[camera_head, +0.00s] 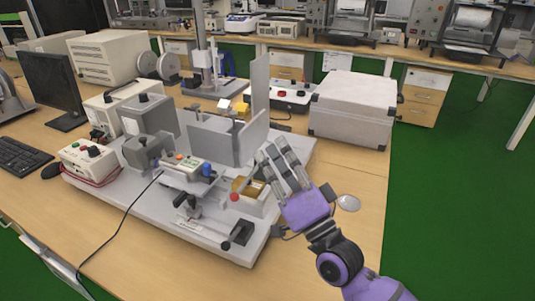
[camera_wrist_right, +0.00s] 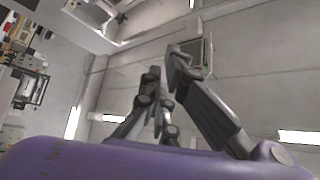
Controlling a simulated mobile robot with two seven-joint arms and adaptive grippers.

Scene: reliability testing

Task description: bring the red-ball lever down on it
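A small red ball (camera_head: 234,197) shows at the front of an open box (camera_head: 250,206) with a yellow-brown piece (camera_head: 246,187) inside, near the right edge of the grey test-rig plate (camera_head: 232,254). Any lever arm joined to the ball is too small to make out. My right gripper (camera_head: 273,156), purple with grey fingers, is just right of and above this box. Its fingers are spread and nothing shows between them. My left gripper is not in view.
Upright grey panels (camera_head: 212,144) stand just behind and left of my right gripper. A silver case (camera_head: 352,108) sits behind it. A black-knobbed handle (camera_head: 242,232) lies at the plate's front.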

